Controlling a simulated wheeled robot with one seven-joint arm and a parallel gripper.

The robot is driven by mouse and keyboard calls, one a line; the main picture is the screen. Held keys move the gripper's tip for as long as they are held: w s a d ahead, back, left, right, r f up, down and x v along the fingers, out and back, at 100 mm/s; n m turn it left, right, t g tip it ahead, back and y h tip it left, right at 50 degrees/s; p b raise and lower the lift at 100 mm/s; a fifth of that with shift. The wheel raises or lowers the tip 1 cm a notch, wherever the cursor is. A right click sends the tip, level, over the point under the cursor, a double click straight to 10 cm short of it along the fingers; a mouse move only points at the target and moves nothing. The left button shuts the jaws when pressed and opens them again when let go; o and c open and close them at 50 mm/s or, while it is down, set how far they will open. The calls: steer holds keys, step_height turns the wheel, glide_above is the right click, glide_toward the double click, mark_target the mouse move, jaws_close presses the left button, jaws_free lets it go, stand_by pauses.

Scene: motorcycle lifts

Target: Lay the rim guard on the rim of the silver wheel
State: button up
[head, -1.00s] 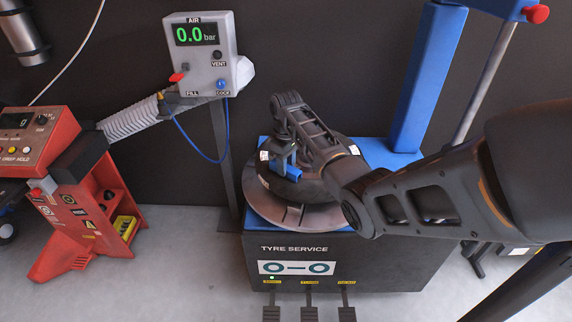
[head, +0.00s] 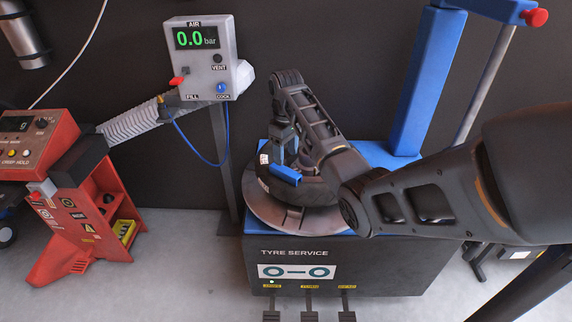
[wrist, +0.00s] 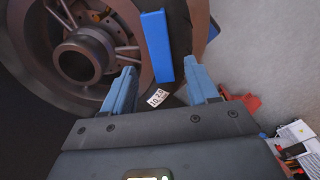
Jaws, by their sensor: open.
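The rim guard (head: 286,175) is a blue bar lying on the near side of the wheel on the tyre machine. In the wrist view the guard (wrist: 157,45) lies along the border between the silver wheel (wrist: 85,55) and its black tyre (wrist: 180,40). My gripper (wrist: 160,88) is open and empty, with its two blue-grey fingers apart and the guard showing beyond and between them. In the head view my gripper (head: 284,150) is just above and behind the guard. My arm hides most of the wheel there. Exact seating of the guard's underside is hidden.
The tyre machine (head: 345,255) has a blue column (head: 420,80) behind on the right. An air gauge box (head: 205,60) on a post stands to the left. A red machine (head: 75,215) is further left. Grey floor is free between them.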

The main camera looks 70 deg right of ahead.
mark_target(286, 170)
step_height(286, 170, up, 6)
steer(key=w+a+f+t, duration=0.3)
steer(key=a+f+t, duration=0.1)
steer(key=a+f, duration=1.2)
steer(key=s+a+f+t+h, duration=0.1)
steer(key=s+a+t, duration=0.15)
steer(key=a, duration=0.55)
steer(key=s+a+f+t, duration=0.1)
steer(key=s+a, duration=0.3)
steer(key=a, duration=0.5)
steer(key=s+a+r+n+t, duration=0.1)
steer(key=s+a+r+t, duration=0.2)
steer(key=s, duration=0.4)
steer(key=s+a+r, duration=0.3)
steer(key=s+a, duration=0.2)
steer(key=s, duration=0.1)
steer(key=s+a+r+n+t, duration=0.1)
steer(key=s+r+t, duration=0.1)
steer(key=s+r, duration=0.4)
steer(key=s+a+r+t+y, duration=0.1)
steer(key=s+r+t, duration=0.1)
steer(key=s+r, duration=0.4)
step_height(286, 170, up, 6)
steer(key=shift+f+n+p, duration=0.2)
steer(key=shift+n+p, duration=0.2)
